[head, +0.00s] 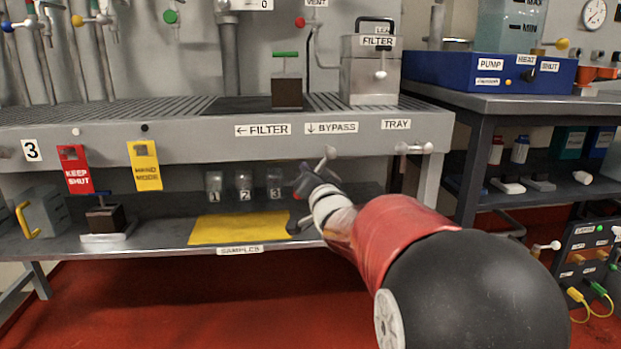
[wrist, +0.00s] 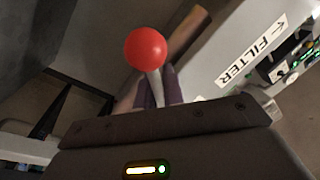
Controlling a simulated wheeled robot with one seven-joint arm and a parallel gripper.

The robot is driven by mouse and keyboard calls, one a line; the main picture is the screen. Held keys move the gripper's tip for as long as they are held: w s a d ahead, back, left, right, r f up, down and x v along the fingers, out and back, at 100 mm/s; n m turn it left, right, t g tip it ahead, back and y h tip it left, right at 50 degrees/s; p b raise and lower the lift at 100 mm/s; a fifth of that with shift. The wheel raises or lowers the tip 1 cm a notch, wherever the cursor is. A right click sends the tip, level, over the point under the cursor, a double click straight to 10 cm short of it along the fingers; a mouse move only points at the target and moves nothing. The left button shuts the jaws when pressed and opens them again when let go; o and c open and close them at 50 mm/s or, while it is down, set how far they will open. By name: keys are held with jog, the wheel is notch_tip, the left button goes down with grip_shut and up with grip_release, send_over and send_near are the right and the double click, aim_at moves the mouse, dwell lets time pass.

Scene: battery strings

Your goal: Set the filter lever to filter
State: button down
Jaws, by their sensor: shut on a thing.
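The filter lever is a metal rod with a red ball knob (wrist: 146,48), standing between my fingers in the wrist view. In the head view its metal pivot (head: 328,153) sits on the bench front below the BYPASS label, and the lever seems to slant down and left from it, partly hidden by my gripper. My gripper (head: 308,182) is shut on the lever; its purple fingers (wrist: 158,90) close on the rod just below the knob. The "← FILTER" label (head: 263,130) and "↓ BYPASS" label (head: 331,128) are on the bench front.
Another metal handle (head: 415,148) is at the right under the TRAY label. Below, a shelf holds a yellow mat (head: 238,229) and small numbered jars (head: 244,185). Red and yellow tags (head: 145,166) hang at the left. The floor in front is clear.

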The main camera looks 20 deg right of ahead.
dwell(0.3)
jog(key=c, duration=1.5)
grip_release()
jog(key=s+a, duration=0.1)
jog(key=s, duration=0.6)
jog(key=shift+s+f, duration=0.35)
jog(key=shift+f, duration=0.1)
jog(key=shift+c, duration=0.3)
